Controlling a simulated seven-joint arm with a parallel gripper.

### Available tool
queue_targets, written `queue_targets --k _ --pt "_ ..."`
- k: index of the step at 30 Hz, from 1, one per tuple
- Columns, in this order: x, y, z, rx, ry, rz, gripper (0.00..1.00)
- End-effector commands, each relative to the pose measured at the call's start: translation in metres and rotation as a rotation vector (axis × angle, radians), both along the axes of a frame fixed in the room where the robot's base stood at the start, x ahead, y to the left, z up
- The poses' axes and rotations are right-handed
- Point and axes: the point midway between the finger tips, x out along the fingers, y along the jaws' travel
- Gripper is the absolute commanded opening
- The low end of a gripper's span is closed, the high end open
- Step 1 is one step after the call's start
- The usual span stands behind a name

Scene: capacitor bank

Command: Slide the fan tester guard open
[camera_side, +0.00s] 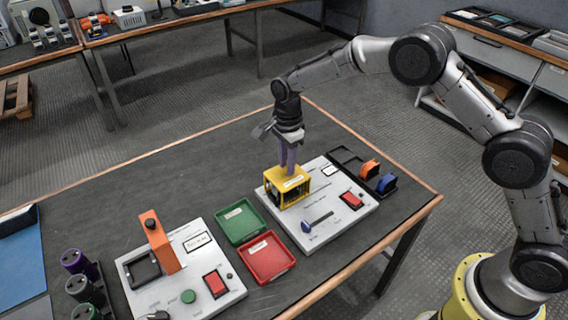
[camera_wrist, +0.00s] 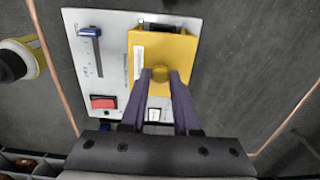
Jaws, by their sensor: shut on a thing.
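The fan tester is a light grey panel (camera_side: 336,222) on the bench at the right; it also shows in the wrist view (camera_wrist: 112,62). Its yellow guard (camera_side: 286,188) is a box-like cover with a label, standing at the panel's back left. In the wrist view the guard (camera_wrist: 178,48) has a round yellow knob at its near edge. My gripper (camera_side: 289,168) points down over the guard, and in the wrist view its purple fingers (camera_wrist: 160,82) are closed on that knob. What lies beneath the guard is mostly hidden.
The panel has a red rocker switch (camera_side: 352,201) and a blue slider (camera_side: 318,220). A dark tray (camera_side: 345,157) with orange and blue fans lies behind it. Green (camera_side: 239,222) and red (camera_side: 267,258) trays sit to the left, then a second tester with an orange upright (camera_side: 158,240).

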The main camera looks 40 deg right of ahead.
Motion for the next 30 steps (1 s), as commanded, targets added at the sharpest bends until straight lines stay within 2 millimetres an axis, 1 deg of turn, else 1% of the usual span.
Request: queue_targets --k 3,30 --pt "0.000 -0.007 0.000 -0.001 0.002 -0.002 0.00" --pt "0.000 -0.047 0.000 -0.001 0.001 -0.001 0.00"
